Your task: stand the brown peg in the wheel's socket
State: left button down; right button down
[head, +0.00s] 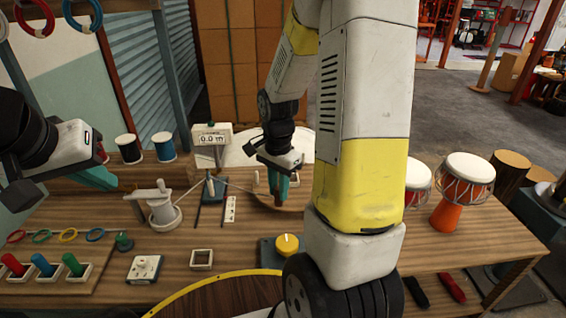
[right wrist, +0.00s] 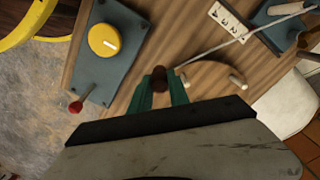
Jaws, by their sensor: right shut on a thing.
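My right gripper (head: 279,190) is shut on the brown peg; its green fingers also show in the right wrist view (right wrist: 161,88). The peg's dark brown end (right wrist: 158,80) shows between the fingertips. The wooden wheel (head: 258,196) lies at the table's middle, under and beside the right gripper. Its curved edge and pale pegs show in the right wrist view (right wrist: 205,68). The gripper hides part of the wheel, and I cannot make out the socket or whether the peg touches it. My left gripper (head: 104,168) is at the far left, fingers apart and empty, above the table.
A yellow knob (head: 287,244) on a dark base stands in front of the wheel. A display stand (head: 211,140), a white crank device (head: 160,207) and two spools (head: 163,146) stand to the left. Goblet drums (head: 468,175) stand at right. A thin cord runs near the wheel.

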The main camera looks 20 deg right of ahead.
jog(key=w+d, duration=0.3)
jog(key=w, duration=0.1)
jog(key=w+d+f, duration=0.1)
jog(key=w+d, duration=0.2)
jog(key=w, duration=0.2)
jog(key=w+d, duration=0.3)
jog(key=w, duration=0.2)
jog(key=shift+f, duration=1.9)
jog(key=shift+s+f, duration=0.1)
jog(key=shift+f, duration=0.05)
jog(key=c, duration=1.2)
grip_release()
jog(key=shift+c, duration=0.2)
